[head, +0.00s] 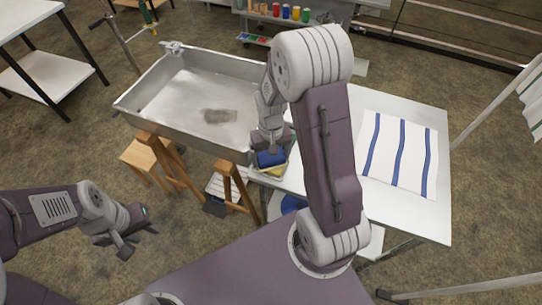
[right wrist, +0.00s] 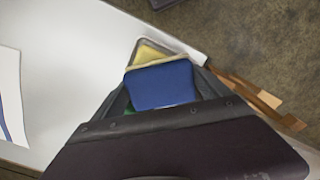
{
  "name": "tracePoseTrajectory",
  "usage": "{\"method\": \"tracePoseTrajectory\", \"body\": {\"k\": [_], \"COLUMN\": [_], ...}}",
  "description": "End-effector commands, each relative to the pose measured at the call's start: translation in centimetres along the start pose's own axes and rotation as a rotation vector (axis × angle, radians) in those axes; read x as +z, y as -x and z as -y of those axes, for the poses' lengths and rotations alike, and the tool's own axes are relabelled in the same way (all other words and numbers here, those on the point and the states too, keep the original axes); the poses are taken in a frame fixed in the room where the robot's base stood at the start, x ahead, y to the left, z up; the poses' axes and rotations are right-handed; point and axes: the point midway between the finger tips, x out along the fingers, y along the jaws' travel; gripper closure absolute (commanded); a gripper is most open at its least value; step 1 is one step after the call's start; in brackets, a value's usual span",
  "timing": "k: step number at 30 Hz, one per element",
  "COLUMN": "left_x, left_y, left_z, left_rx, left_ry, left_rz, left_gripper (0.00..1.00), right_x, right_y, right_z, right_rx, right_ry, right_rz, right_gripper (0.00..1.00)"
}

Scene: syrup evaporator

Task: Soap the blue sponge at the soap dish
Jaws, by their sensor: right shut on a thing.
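The blue sponge (head: 269,158) is between the fingers of my right gripper (head: 270,149), which is shut on it. In the right wrist view the blue sponge (right wrist: 162,85) lies between the dark fingers. Just below it is the soap dish (head: 286,171), at the near left corner of the white table. Yellow soap (right wrist: 150,52) shows in the dish past the sponge's edge. The sponge overlaps the dish in both views; I cannot tell if it touches the soap. My left gripper (head: 138,240) is open and empty, low at the left, away from the table.
The white table (head: 430,215) carries a white cloth with blue stripes (head: 385,150). A metal pan (head: 170,95) with a brown stain (head: 220,116) stands left of the table. A wooden stool (head: 150,158) is below it. A shelf with coloured jars (head: 285,11) is at the back.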

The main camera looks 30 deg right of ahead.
Motion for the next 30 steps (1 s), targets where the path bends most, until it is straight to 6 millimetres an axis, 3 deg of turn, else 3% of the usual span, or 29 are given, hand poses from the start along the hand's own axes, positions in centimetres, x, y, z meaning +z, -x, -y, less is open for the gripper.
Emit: {"method": "tracePoseTrajectory", "body": {"k": [21, 30], "left_x": [-0.7, -0.7], "left_y": [6.9, 6.8], "left_z": [-0.1, -0.1], "left_rx": [0.0, 0.0], "left_ry": [0.0, 0.0], "left_rz": [0.0, 0.0], "left_gripper": [0.64, 0.64], "right_x": [0.0, 0.0], "right_y": [7.1, 6.9], "right_z": [0.0, 0.0], "right_rx": [0.0, 0.0], "right_ry": [0.0, 0.0], "right_rz": [0.001, 0.001], "right_gripper": [0.46, 0.46]}}
